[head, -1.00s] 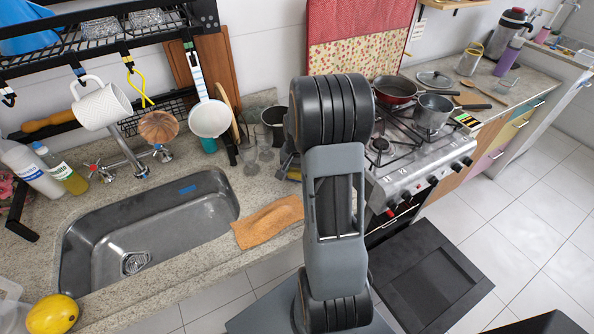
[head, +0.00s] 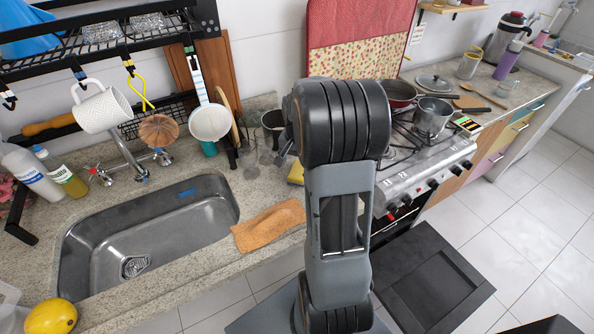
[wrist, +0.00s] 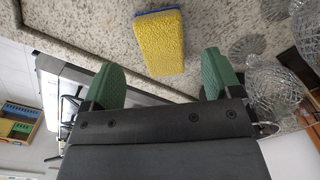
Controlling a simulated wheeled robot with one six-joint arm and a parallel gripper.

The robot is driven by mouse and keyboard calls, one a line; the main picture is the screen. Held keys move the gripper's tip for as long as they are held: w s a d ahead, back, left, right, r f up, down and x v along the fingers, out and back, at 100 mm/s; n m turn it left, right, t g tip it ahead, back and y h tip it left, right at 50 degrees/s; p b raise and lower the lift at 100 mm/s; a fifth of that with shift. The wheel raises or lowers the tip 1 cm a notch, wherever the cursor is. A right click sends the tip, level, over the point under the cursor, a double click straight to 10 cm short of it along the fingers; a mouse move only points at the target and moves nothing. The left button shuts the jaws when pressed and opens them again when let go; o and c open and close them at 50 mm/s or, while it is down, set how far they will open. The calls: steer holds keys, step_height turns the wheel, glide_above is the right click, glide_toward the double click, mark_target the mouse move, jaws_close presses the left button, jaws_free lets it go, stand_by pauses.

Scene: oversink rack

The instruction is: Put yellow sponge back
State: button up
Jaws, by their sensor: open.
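The yellow sponge (wrist: 162,42) lies on the speckled stone counter in the wrist view, with a blue layer along its far edge. A yellow sliver of it (head: 296,172) shows beside my arm in the head view. My gripper (wrist: 162,64) has its two green fingers spread apart, one on each side of the sponge's near end, with nothing held. I cannot tell how far above the counter the fingers are. My arm hides the gripper in the head view.
Clear glasses (wrist: 272,85) stand close to the right finger. A sink (head: 150,235), an orange cloth (head: 268,225) and a black dish rack (head: 110,45) with a hanging mug (head: 101,108) are to the left. A stove (head: 425,165) with pans is to the right.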

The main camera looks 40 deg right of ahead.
mark_target(297, 173)
steer(key=s+a+r+n+t, duration=0.2)
steer(key=s+a+r+n, duration=0.15)
steer(key=a+r, duration=0.55)
steer(key=s+a+n+t, duration=0.2)
steer(key=s+a+n, duration=0.5)
steer(key=a, duration=0.3)
steer(key=shift+s+r, duration=0.25)
steer(key=shift+s, duration=0.3)
steer(key=shift+c, duration=0.3)
